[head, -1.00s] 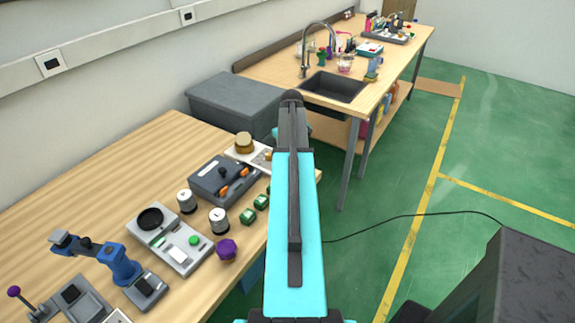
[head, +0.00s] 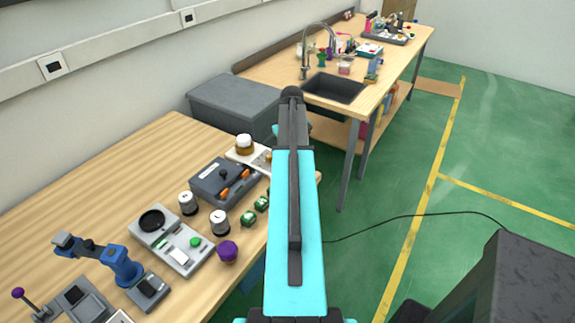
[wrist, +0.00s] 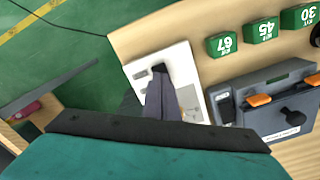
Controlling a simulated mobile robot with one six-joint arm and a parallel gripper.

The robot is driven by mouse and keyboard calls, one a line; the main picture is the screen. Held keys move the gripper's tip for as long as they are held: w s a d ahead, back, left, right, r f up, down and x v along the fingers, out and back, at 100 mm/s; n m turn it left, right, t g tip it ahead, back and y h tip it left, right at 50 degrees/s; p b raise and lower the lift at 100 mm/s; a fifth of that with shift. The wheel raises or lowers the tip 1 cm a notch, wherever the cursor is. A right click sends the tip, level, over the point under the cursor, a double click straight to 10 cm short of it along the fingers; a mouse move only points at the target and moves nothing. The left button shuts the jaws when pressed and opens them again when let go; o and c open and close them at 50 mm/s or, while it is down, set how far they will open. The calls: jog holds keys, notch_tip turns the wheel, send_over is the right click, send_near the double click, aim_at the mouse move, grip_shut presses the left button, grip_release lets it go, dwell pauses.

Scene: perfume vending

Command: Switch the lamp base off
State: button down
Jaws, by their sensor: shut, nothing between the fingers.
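The lamp base, which I take to be the white plate (head: 240,156) with a round lamp (head: 244,145), is at the far right end of the wooden bench. The lamp has a white top and a brown lower part. The plate also shows in the wrist view (wrist: 183,62), partly covered by my fingers. My gripper (wrist: 160,70) is shut and empty, its tips over the plate. I cannot tell whether they touch it. The round lamp is not seen in the wrist view, and my arm hides part of the plate in the head view. The switch's position cannot be read.
A dark grey box with orange levers (head: 225,182) stands beside the plate, with green numbered blocks (head: 248,218) near the bench edge. Several other devices, including a blue jointed one (head: 120,265), fill the near bench. A sink counter (head: 280,70) stands beyond; green floor lies right.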

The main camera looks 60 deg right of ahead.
jog(key=shift+r+p, duration=1.15)
jog(key=shift+r, duration=1.05)
jog(key=shift+f, duration=0.1)
